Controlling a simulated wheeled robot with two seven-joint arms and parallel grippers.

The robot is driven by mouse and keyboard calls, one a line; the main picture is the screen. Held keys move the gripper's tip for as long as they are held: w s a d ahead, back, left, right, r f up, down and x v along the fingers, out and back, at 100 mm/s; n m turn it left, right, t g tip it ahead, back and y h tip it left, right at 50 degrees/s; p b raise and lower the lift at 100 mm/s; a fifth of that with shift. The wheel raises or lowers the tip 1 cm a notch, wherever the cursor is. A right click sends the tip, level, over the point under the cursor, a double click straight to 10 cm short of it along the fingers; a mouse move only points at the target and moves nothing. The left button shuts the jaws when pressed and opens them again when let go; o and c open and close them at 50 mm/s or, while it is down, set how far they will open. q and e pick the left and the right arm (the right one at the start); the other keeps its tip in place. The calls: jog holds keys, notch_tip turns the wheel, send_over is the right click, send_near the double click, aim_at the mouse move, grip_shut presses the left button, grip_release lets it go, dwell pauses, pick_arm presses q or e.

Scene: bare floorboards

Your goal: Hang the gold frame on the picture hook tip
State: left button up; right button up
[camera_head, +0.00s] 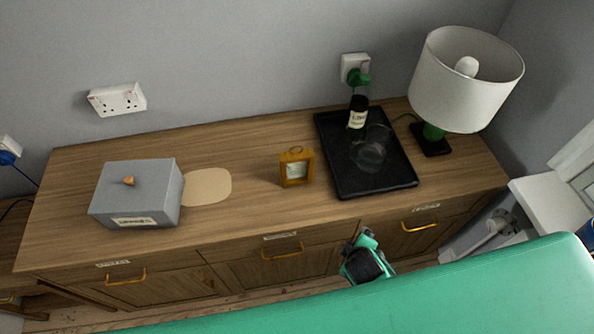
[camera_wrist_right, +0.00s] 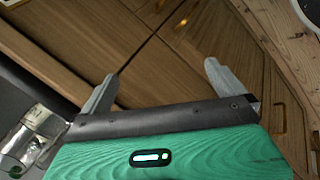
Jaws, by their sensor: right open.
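The small gold frame (camera_head: 284,170) stands upright near the middle of the wooden sideboard, with a pale face and a ring on its top. I cannot make out a picture hook in either view. My right gripper (camera_head: 358,240) is in front of the sideboard's front edge, to the right of and nearer than the gold frame, and apart from it. In the right wrist view my right gripper (camera_wrist_right: 160,70) has its two grey fingers spread wide with nothing between them. My left gripper is not in view.
On the sideboard (camera_head: 255,222) are a grey box (camera_head: 140,190), a flat tan patch (camera_head: 208,187), a black tray (camera_head: 345,180) with a bottle (camera_head: 357,115) and a clear glass (camera_head: 370,150), and a lamp (camera_head: 460,85). Wood around the gold frame is clear. Sockets (camera_head: 118,99) are on the wall.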

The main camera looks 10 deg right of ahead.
aim_at(296, 152)
jog(key=w+a+r+n+t, duration=0.1)
jog(key=w+r+n+t, duration=0.1)
jog(key=r+n, duration=0.2)
jog(key=w+a+r+n+t, duration=0.2)
jog(key=w+r+n+t, duration=0.1)
jog(key=r+n, duration=0.2)
jog(key=w+a+r+n+t+h+b, duration=0.1)
jog(key=w+r+n+t, duration=0.1)
jog(key=r+n, duration=0.3)
jog(key=shift+w+a+r+n+t, duration=0.1)
jog(key=shift+w+a+n+t, duration=0.25)
jog(key=shift+w, duration=0.4)
jog(key=w+a+r+n+t+y, duration=0.2)
jog(key=a+r+n+t+y, duration=0.15)
jog(key=a+n, duration=0.65)
jog(key=shift+n+t, duration=0.3)
jog(key=shift+n, duration=0.55)
jog(key=shift+w+d+p, duration=0.45)
jog(key=shift+w+p, duration=0.05)
jog(key=shift+w, duration=1.75)
jog(key=shift+w+d+p, duration=0.45)
jog(key=shift+w+p, duration=0.1)
jog(key=shift+w, duration=1.65)
jog(key=shift+w+d+p, duration=0.45)
jog(key=shift+w+p, duration=0.05)
jog(key=shift+w, duration=1.75)
jog(key=c, duration=1.3)
